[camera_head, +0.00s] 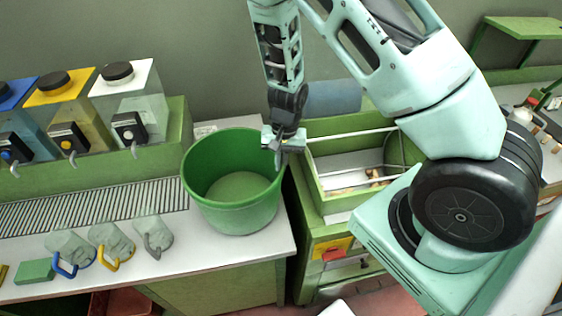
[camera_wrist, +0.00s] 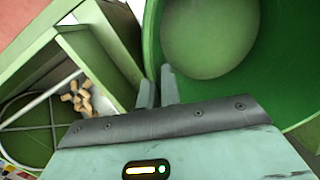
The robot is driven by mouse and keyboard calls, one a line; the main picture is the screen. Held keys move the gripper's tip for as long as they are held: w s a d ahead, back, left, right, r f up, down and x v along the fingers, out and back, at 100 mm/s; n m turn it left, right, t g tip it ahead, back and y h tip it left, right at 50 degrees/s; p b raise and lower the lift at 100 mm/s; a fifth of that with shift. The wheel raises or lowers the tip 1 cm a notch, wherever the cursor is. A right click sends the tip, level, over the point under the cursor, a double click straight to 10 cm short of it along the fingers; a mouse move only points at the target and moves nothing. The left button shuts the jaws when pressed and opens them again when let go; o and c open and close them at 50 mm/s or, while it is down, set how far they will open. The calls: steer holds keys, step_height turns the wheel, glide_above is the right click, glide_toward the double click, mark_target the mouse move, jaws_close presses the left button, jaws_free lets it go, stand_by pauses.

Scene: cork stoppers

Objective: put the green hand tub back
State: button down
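The green hand tub (camera_head: 235,215) is a large, round, open tub at the right end of the white counter. It looks empty and roughly upright; I cannot tell whether its base touches the counter. My gripper (camera_head: 278,150) points down at the tub's right rim. In the wrist view my gripper (camera_wrist: 158,85) has its two fingers close together, one on each side of the wall of the tub (camera_wrist: 285,95), apparently shut on the rim.
Right of the tub is a green open bin (camera_head: 333,190) with cork stoppers (camera_wrist: 80,97) inside. Dispensers (camera_head: 125,100) stand on a green ledge (camera_head: 165,150) at the back left. Several clear jugs (camera_head: 152,233) lie on the counter (camera_head: 215,255), left of the tub.

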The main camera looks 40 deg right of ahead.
steer(key=c, duration=1.6)
jaws_free()
steer(key=shift+f, duration=0.1)
step_height(320, 180, up, 12)
steer(key=d+p, duration=0.1)
steer(key=w+a+r+n+t, duration=0.2)
steer(key=a+r+n+t, duration=0.15)
steer(key=a, duration=0.25)
steer(key=w+a+r+n+t, duration=0.2)
steer(key=w+a+r+t, duration=0.1)
steer(key=a+r, duration=0.25)
steer(key=s+a+r+n+g, duration=0.1)
steer(key=s+a+n+g, duration=0.1)
steer(key=s, duration=0.6)
steer(key=s+a+r+n+g, duration=0.2)
steer(key=s+n, duration=0.2)
steer(key=s, duration=0.5)
steer(key=s+a+r+n+g, duration=0.2)
steer(key=s+a+n, duration=0.1)
steer(key=s, duration=0.5)
steer(key=shift+s+n+h, duration=0.35)
steer(key=shift+h, duration=0.05)
